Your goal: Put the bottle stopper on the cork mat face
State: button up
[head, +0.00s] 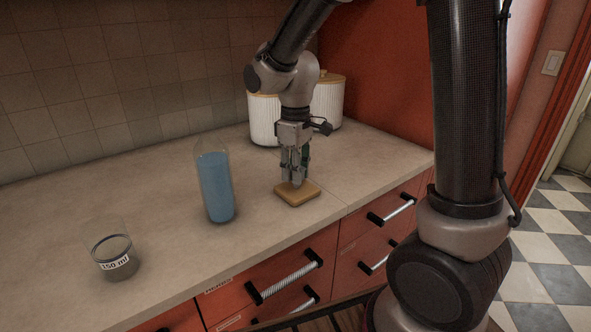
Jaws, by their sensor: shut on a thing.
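My gripper (293,179) points straight down over the cork mat (311,194), a small square tan pad on the counter. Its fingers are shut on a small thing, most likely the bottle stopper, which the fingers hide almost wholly. The fingertips are at or just above the mat's face; I cannot tell whether the held thing touches it. A clear bottle (216,187) with blue liquid stands upright to the left of the mat, with no stopper visible in its top.
A glass beaker (116,262) labelled 150 ml stands at the front left. Two white ribbed canisters (264,120) with wooden lids stand behind my gripper. The counter (160,195) is otherwise clear, with red drawers (280,265) below its front edge.

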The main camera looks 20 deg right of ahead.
jog(key=o, duration=1)
jog(key=shift+f, duration=0.1)
notch_tip(320, 180, up, 12)
jog(key=shift+s+d+r+m+t, duration=0.2)
jog(key=shift+s+d+m+t, duration=0.9)
jog(key=shift+s+d, duration=1.8)
jog(key=shift+s+d+r+m+t, duration=0.3)
jog(key=shift+s+d+m, duration=1.65)
jog(key=shift+s, duration=1.6)
jog(key=shift+s+d+r+m+t, duration=0.1)
jog(key=shift+s+d+m+t, duration=0.95)
jog(key=shift+s+d, duration=1.95)
jog(key=shift+s+a+g, duration=0.25)
